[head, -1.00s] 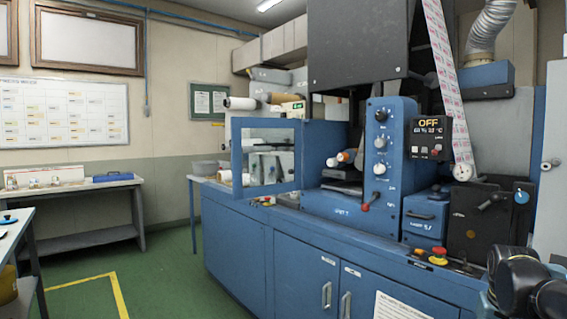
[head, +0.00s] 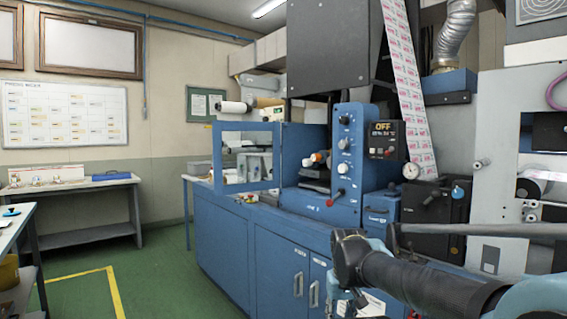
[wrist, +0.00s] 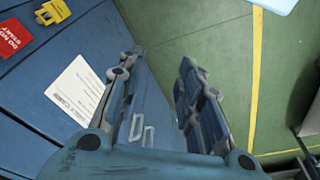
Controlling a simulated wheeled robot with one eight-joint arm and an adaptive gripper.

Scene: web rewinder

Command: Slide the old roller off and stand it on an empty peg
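My gripper (wrist: 159,62) is open and empty in the wrist view, its two fingers apart above the blue cabinet front and green floor. In the head view my arm reaches in from the lower right, with the gripper low in front of the cabinet. Short rollers with orange and white ends (head: 320,158) show inside the blue machine. A pale roller (head: 540,176) shows in an opening of the grey panel at the right. I cannot tell which roller is the old one. No empty peg can be made out clearly.
The blue rewinder cabinet (head: 240,240) stands ahead, with a blue-framed guard (head: 230,187) on it. A red tag (wrist: 12,37) and yellow lock (wrist: 52,12) lie on its top. A side table (head: 75,190) stands at the left. Green floor between is clear.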

